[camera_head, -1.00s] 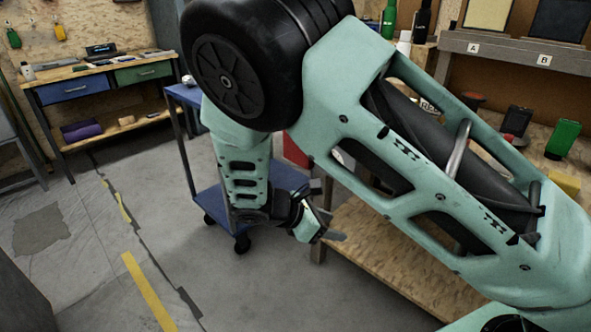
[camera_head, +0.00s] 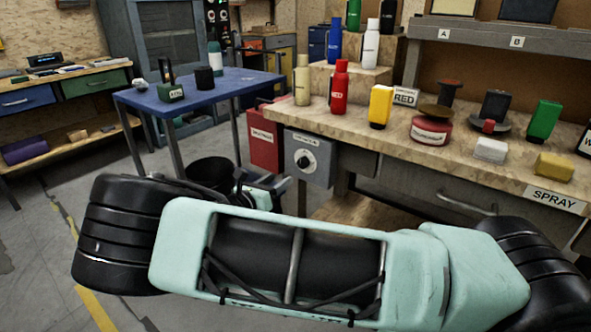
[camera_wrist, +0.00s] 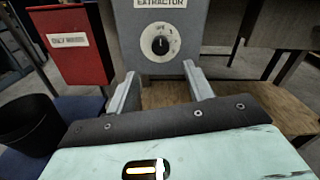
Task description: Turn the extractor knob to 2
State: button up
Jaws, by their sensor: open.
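The extractor knob (camera_wrist: 160,45) is a small black round knob on a pale dial, set in a grey box (camera_wrist: 198,30) labelled EXTRACTOR. In the wrist view it lies straight ahead, just beyond and above the fingertips. In the head view the knob (camera_head: 303,161) shows on the grey box under the left end of the workbench. The dial's markings are too small to read surely. My gripper (camera_wrist: 159,84) is open and empty, its two fingers apart below the dial, not touching the knob. In the head view my gripper (camera_head: 283,184) is partly hidden behind my arm.
A red box (camera_wrist: 75,45) with a white label hangs left of the grey box. A black bin (camera_wrist: 28,125) stands at lower left. The workbench (camera_head: 420,150) holds several bottles and cans. A blue table (camera_head: 205,97) stands to the left.

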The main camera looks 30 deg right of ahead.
aim_at(301, 165)
jog(key=x, duration=0.9)
jog(key=shift+d+b, duration=0.25)
jog(key=shift+b, duration=0.15)
jog(key=c, duration=1)
